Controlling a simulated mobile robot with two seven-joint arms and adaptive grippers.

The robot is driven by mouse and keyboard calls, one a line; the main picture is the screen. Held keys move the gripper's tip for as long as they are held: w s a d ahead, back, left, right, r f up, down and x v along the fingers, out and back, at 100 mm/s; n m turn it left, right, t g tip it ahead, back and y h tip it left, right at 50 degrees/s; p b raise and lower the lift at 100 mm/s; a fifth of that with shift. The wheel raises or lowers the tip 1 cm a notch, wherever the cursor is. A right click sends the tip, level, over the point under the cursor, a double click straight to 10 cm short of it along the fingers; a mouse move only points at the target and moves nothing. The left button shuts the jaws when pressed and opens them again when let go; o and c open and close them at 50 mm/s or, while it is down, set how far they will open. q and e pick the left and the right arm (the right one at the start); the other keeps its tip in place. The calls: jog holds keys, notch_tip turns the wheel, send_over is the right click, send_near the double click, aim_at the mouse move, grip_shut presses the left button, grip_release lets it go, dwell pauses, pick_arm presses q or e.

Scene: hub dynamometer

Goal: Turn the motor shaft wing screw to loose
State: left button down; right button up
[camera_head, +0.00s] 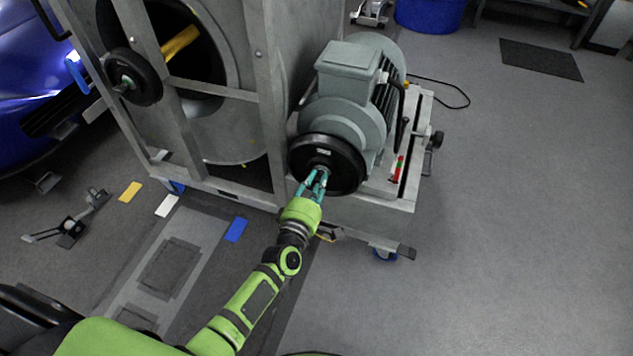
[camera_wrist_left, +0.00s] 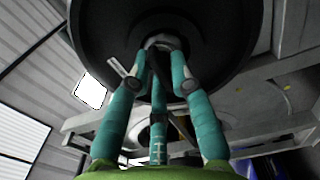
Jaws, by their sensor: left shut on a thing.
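The grey motor (camera_head: 353,100) sits on its stand with a black round disc (camera_head: 337,181) on its front. The motor shaft wing screw (camera_wrist_left: 118,68) shows as a small light metal tab beside the hub in the left wrist view. The black disc (camera_wrist_left: 230,45) fills the top of that view. My left gripper (camera_head: 318,178) reaches the centre of the disc, and its teal fingers (camera_wrist_left: 162,72) are closed around the shaft hub. The fingers hide much of the hub. My right gripper is not in view.
A metal frame (camera_head: 253,50) with a large round drum stands left of the motor. A blue car (camera_head: 35,70) is at the far left. A cable (camera_head: 455,90) lies on the floor behind the stand. The floor at the right (camera_head: 530,220) is clear.

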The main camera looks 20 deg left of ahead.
pick_arm(q)
jog(key=shift+d+r, duration=0.1)
jog(key=shift+d, duration=0.1)
jog(key=c, duration=1.3)
grip_release()
jog(key=shift+o, duration=0.4)
jog(key=shift+a, duration=0.1)
jog(key=s, duration=1.2)
jog(key=shift+a, duration=0.2)
